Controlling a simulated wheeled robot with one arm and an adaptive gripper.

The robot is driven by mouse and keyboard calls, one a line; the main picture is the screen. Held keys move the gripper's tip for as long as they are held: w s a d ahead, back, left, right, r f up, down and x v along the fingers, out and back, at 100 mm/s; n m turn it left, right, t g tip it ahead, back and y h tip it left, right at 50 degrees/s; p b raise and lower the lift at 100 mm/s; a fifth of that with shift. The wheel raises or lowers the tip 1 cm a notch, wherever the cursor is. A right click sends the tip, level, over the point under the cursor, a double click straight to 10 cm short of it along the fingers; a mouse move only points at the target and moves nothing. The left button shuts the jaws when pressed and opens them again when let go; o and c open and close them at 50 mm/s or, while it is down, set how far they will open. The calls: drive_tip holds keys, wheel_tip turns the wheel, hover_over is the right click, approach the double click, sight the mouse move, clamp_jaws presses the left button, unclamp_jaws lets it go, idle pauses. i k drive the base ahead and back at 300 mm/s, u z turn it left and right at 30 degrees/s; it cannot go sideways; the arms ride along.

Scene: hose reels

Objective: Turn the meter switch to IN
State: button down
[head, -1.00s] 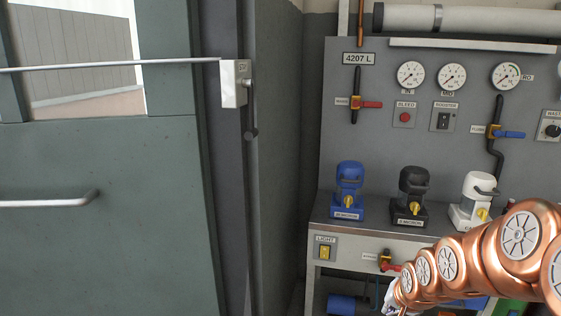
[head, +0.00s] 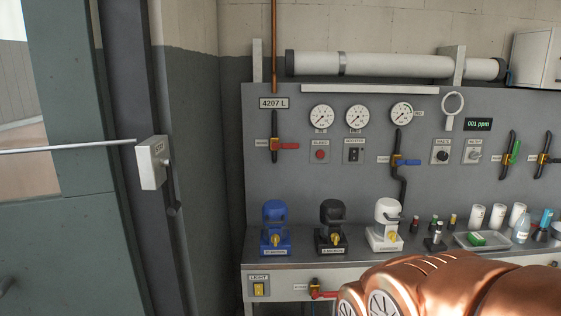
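The grey panel carries two small switch plates side by side, right of the blue-handled valve. The right plate (head: 473,152) has a small light-coloured knob or lever and a label that seems to read METER, though it is too small to be sure. Its position marks cannot be read. The left plate (head: 441,152) has a round black knob. My gripper is not in view. Only my copper arm shows at the bottom right, well below the switch plates and in front of the bench.
A bench (head: 385,257) runs below the panel with blue (head: 276,228), black (head: 331,228) and white (head: 386,226) housings. Bottles and a tray (head: 481,241) stand at its right. A red-handled valve (head: 284,145) and gauges are on the panel. A door edge stands left.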

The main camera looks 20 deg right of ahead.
sight(473, 155)
drive_tip(key=z, duration=1.35)
drive_tip(key=i, duration=1.15)
drive_tip(key=u, duration=0.25)
